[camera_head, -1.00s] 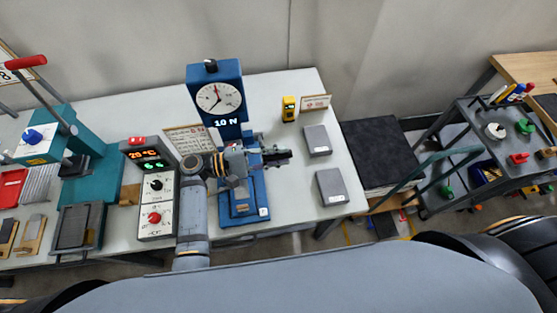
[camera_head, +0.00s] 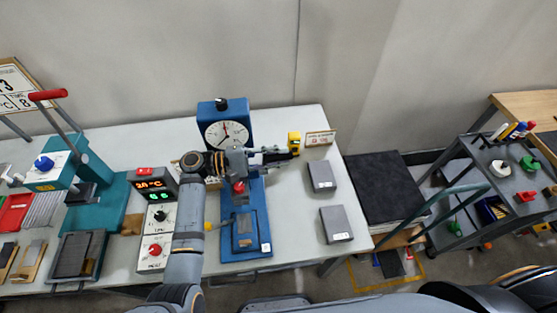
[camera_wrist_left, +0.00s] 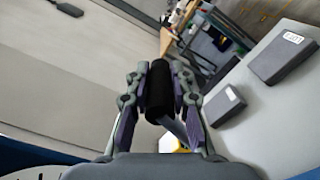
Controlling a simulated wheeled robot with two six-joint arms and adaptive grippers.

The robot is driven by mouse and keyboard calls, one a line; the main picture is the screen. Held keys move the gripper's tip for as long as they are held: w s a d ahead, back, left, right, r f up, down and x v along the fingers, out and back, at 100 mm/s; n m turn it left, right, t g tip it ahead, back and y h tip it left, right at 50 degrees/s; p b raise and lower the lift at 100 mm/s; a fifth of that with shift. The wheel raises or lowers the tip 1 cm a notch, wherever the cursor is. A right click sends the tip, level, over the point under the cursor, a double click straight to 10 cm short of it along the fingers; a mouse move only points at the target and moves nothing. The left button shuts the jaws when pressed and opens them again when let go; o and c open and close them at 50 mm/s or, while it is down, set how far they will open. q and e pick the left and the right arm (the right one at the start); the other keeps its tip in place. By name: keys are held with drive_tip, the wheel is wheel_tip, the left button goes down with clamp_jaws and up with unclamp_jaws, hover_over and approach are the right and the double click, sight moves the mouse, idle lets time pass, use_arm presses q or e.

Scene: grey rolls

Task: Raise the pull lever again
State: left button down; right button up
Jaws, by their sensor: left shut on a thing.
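The blue tester (camera_head: 246,235) stands on the white table, with a round dial (camera_head: 226,134) at its top. My left gripper (camera_head: 283,155) reaches across its front just below the dial, its fingers pointing right. In the left wrist view my left gripper (camera_wrist_left: 159,88) is shut on a black cylindrical handle, the grip of the pull lever (camera_wrist_left: 159,92). A grey rod runs from the handle's lower end. The arm hides the digital readout under the dial. My right gripper is out of view.
A teal press (camera_head: 95,200) with a red-handled lever (camera_head: 48,95) stands at left, beside a temperature control box (camera_head: 155,235). A yellow device (camera_head: 294,141) is close to the left fingertips. Two grey blocks (camera_head: 336,224) lie at right. A cart (camera_head: 500,190) stands beyond.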

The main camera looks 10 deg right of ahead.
use_arm(q)
drive_tip(key=shift+w, duration=0.1)
drive_tip(key=c, duration=1.2)
unclamp_jaws()
drive_tip(key=shift+o, duration=0.2)
drive_tip(key=a, duration=1.2)
drive_tip(key=shift+s, duration=0.2)
